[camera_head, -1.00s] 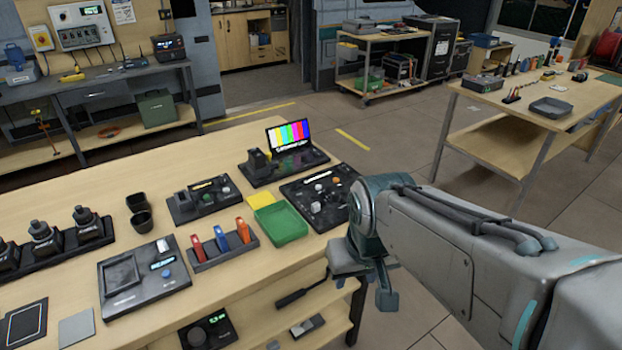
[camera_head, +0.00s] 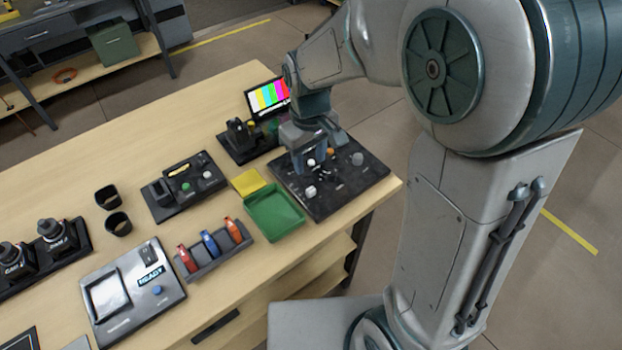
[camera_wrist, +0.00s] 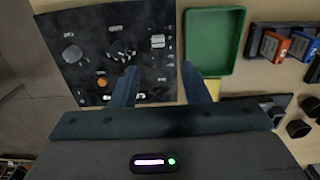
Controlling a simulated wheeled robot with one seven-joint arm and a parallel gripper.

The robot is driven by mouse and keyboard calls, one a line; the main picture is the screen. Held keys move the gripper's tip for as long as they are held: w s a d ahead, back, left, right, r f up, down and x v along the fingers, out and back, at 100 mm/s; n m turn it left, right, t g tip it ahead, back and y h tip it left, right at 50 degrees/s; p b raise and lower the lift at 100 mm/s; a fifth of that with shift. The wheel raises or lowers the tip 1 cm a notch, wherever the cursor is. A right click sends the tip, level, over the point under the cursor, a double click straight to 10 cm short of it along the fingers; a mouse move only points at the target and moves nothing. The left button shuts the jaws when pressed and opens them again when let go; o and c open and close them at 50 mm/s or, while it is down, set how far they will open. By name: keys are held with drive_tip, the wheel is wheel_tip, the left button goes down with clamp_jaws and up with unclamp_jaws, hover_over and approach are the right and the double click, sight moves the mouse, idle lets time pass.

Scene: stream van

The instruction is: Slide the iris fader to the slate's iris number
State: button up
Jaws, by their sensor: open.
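A dark control panel (camera_head: 335,187) lies at the table's right end. A pale slider cap (camera_wrist: 158,41), which looks like the iris fader, sits beside tick marks along the panel's edge in the wrist view. In the head view the pale cap (camera_head: 310,191) is near the panel's front left. My gripper (camera_wrist: 160,66) points down over the panel, its two fingers apart and empty. The cap shows between and beyond the fingertips, apart from them. The gripper (camera_head: 312,160) hides part of the panel in the head view. I cannot make out a slate or an iris number.
On the panel are an orange knob (camera_wrist: 101,82) and a grey knob (camera_wrist: 72,53). A green tray (camera_head: 275,213) lies close beside it. A colour-bar screen (camera_head: 268,96) stands behind. A rack of coloured cards (camera_head: 213,247) is to the left.

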sight(311, 189)
wheel_tip(311, 189, down, 11)
drive_tip(key=shift+d+r+p, duration=0.15)
drive_tip(key=shift+r+p, duration=0.05)
drive_tip(key=shift+p, duration=0.15)
